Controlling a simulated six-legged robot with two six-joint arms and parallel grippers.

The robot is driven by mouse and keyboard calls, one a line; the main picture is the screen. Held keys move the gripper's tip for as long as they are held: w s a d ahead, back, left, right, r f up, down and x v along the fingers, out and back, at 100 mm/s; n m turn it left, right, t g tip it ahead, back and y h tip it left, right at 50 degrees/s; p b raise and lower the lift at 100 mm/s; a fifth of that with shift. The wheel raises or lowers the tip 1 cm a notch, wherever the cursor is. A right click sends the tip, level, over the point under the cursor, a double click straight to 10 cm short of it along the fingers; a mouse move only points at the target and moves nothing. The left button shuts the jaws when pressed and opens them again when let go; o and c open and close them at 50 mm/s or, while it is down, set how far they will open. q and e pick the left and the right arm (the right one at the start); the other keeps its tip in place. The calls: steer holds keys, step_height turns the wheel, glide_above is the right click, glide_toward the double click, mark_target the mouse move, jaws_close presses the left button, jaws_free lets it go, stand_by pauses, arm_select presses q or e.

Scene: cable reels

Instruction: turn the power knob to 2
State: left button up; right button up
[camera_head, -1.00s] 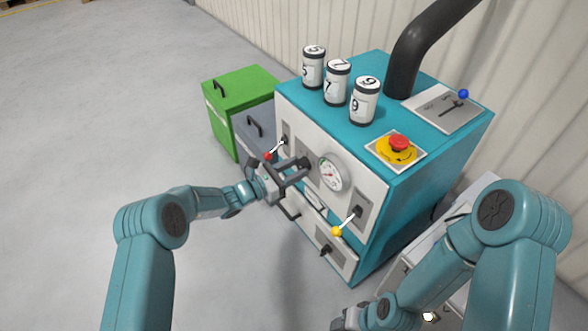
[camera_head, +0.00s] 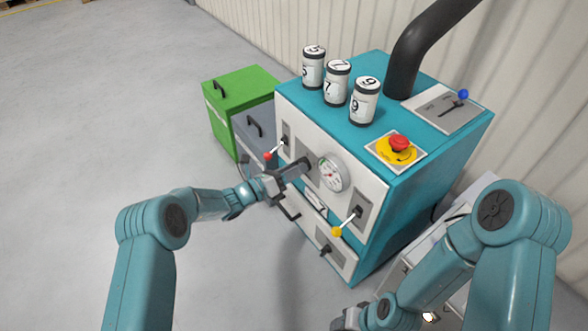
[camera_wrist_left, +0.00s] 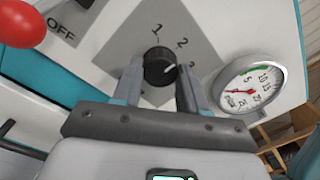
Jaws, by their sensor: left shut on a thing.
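The black power knob (camera_wrist_left: 159,64) sits on a grey plate (camera_wrist_left: 118,42) on the white front panel. The numbers 1, 2 and 3 show around its upper right side in the left wrist view. Its white mark is on the knob's right side and looks nearer the 3 than the 1. My left gripper (camera_wrist_left: 160,84) has a finger on each side of the knob and is shut on it. In the head view this gripper (camera_head: 300,166) hides most of the knob. My right gripper (camera_head: 346,319) is small at the bottom edge, its fingers unclear.
A round gauge (camera_head: 333,172) is just right of the knob. A red-tipped lever (camera_head: 268,156) is on the left, and a yellow-tipped lever (camera_head: 337,231) is lower right. Numbered cans (camera_head: 337,83) and a red emergency button (camera_head: 399,143) are on top.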

arm_select(q)
steer(key=shift+f, duration=0.1)
stand_by(0.4)
steer(key=o, duration=1.1)
steer(key=shift+c, duration=0.2)
steer(key=p+v, duration=0.4)
steer(key=v, duration=1.2)
steer(key=shift+a+p, duration=0.2)
steer(key=shift+p, duration=0.2)
